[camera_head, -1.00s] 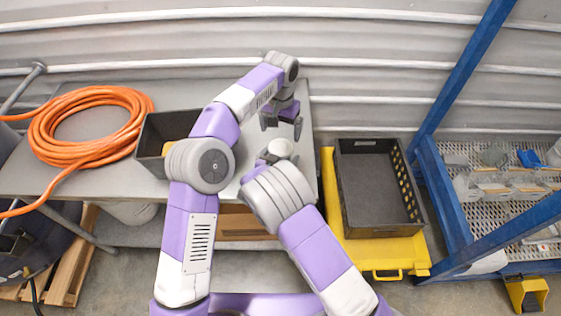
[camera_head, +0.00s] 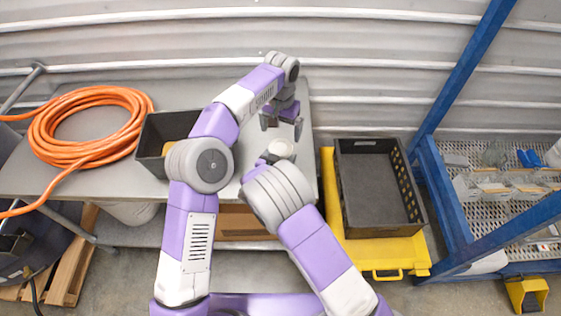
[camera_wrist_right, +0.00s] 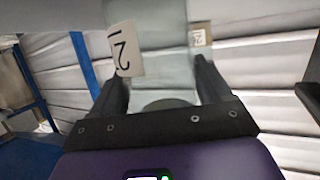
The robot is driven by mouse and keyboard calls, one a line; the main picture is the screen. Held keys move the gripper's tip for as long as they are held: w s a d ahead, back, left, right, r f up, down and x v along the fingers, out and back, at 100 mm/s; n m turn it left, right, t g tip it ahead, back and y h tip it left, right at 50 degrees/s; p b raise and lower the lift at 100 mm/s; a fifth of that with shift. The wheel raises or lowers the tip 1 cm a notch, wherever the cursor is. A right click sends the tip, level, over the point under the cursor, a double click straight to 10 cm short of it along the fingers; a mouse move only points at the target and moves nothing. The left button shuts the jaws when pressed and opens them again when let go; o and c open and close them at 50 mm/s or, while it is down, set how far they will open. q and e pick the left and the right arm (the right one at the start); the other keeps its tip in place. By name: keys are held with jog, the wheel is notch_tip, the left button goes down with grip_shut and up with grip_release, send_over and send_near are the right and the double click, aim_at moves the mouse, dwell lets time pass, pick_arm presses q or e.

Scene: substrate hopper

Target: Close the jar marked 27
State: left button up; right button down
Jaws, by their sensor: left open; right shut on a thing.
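In the right wrist view my right gripper (camera_wrist_right: 161,72) is shut on a clear glass jar (camera_wrist_right: 155,35). Its white label (camera_wrist_right: 125,49) is turned sideways; a 2 and part of another digit show. A smaller tag (camera_wrist_right: 201,38) shows by the right finger; I cannot tell what it is on. In the head view my left gripper (camera_head: 281,120) is open and empty over the table's right end, its fingers pointing down. A pale round thing (camera_head: 282,149) shows just in front of it, beside my right arm, which hides most of my right gripper. I cannot make out a lid.
The grey table (camera_head: 75,187) carries a coiled orange hose (camera_head: 42,142) and a dark bin (camera_head: 153,140). An empty black crate (camera_head: 380,190) stands on a yellow base (camera_head: 345,247) right of the table. A blue frame (camera_head: 440,190) with glassware is further right.

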aim_at(280, 147)
dwell(0.6)
pick_arm(q)
jog(key=shift+f, duration=4)
jog(key=c, duration=1)
jog(key=m, duration=0.6)
jog(key=shift+c, duration=0.3)
jog(key=o, duration=1.1)
jog(key=shift+c, duration=0.2)
